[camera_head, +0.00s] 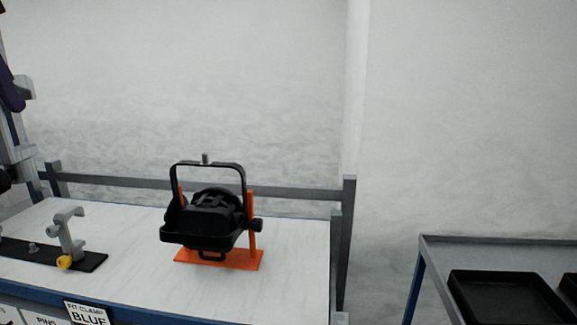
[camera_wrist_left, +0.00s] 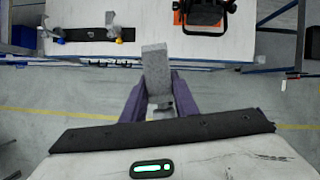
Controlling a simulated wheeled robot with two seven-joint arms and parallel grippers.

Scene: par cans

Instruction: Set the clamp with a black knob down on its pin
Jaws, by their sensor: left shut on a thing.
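My left gripper (camera_wrist_left: 159,95) shows purple fingers in the left wrist view, shut on a grey metal piece (camera_wrist_left: 155,62) that looks like a clamp. In the head view the left gripper (camera_head: 12,90) is partly cut off at the left edge, high above the bench. A black strip (camera_head: 88,261) lies at the bench's left, with a small bare pin (camera_head: 33,247) on it. A grey clamp with a yellow knob (camera_head: 66,240) stands upright on the strip's right end. My right gripper is out of view.
A black lamp (camera_head: 205,215) sits in an orange stand (camera_head: 220,260) right of the strip. A blue-knobbed clamp (camera_wrist_left: 46,29) stands at the strip's left end. A cart with black trays (camera_head: 505,297) is at right.

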